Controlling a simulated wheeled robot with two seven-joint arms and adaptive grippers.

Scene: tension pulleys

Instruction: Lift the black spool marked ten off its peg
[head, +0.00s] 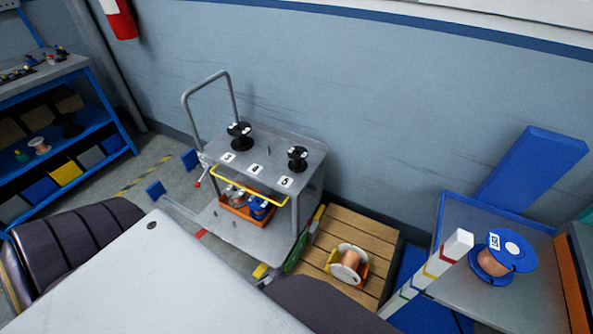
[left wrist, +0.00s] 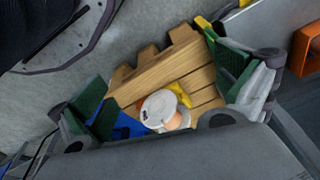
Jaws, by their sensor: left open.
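Two black spools stand on the grey cart's top in the head view: one at the back left (head: 239,132), one at the right (head: 297,157). Both have small white labels that I cannot read, so I cannot tell which is marked ten. My left gripper (left wrist: 165,85) is open and empty in the left wrist view, its green-padded fingers spread above a wooden crate. In the head view part of it shows low, in front of the cart and left of the crate, apart from both spools. My right gripper is not in view.
The cart (head: 222,148) carries number cards, a bare peg, a yellow front rail (head: 248,188) and a tall handle. An orange bin sits on its lower shelf. The wooden crate (head: 378,238) holds a white-flanged copper spool (head: 350,262). A blue spool (head: 510,247) stands at right.

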